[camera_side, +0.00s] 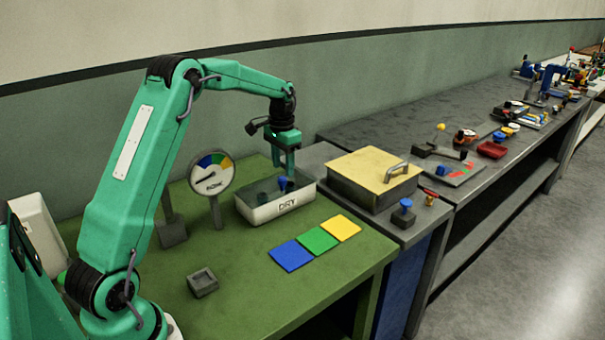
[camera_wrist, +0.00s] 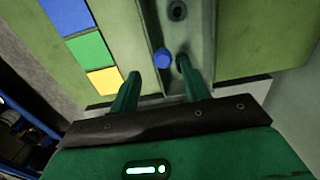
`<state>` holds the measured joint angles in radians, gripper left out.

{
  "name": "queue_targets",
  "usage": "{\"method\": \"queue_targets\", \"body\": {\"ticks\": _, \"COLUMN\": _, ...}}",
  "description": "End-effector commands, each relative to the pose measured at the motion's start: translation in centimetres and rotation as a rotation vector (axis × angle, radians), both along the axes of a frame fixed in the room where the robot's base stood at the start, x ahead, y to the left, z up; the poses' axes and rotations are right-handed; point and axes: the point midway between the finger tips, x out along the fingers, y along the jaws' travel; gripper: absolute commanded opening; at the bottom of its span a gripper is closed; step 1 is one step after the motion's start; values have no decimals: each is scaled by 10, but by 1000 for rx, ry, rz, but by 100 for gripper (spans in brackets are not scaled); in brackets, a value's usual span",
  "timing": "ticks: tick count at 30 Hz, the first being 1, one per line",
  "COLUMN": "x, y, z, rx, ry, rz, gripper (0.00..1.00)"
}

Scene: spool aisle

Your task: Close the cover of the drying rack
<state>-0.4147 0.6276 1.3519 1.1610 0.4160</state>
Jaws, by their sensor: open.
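A white tray marked DRY (camera_side: 287,206) stands on the green bench, open on top, with a blue piece (camera_side: 284,183) and dark round pieces inside. My gripper (camera_side: 286,170) is over the tray, pointing down, jaws open. In the wrist view the same blue piece (camera_wrist: 162,57) shows between or just beyond the open fingers; whether they touch it I cannot tell. Right of the tray, a grey box (camera_side: 352,192) has a flat yellow lid (camera_side: 372,168) with a metal handle (camera_side: 396,171) lying over its top. I cannot tell which of these is the drying rack.
A dial gauge (camera_side: 213,177) stands left of the tray. Blue (camera_side: 291,255), green (camera_side: 316,239) and yellow (camera_side: 341,227) squares lie in front. A small grey block (camera_side: 202,283) sits near the front edge. A blue-knobbed part (camera_side: 403,212) stands before the box.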

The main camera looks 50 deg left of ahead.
Motion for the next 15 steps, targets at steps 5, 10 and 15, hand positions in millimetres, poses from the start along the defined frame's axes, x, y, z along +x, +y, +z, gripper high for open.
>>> {"method": "queue_targets", "body": {"ticks": 5, "x": 0, "y": -1, "z": 23, "rx": 1, "ry": -2, "rz": -1, "gripper": 47}}
{"method": "queue_targets", "body": {"ticks": 10, "x": 0, "y": -1, "z": 34, "rx": 0, "ry": 0, "rz": -1, "gripper": 47}}
{"method": "queue_targets", "body": {"ticks": 15, "x": 0, "y": -1, "z": 37, "rx": 0, "ry": 0, "rz": -1, "gripper": 47}}
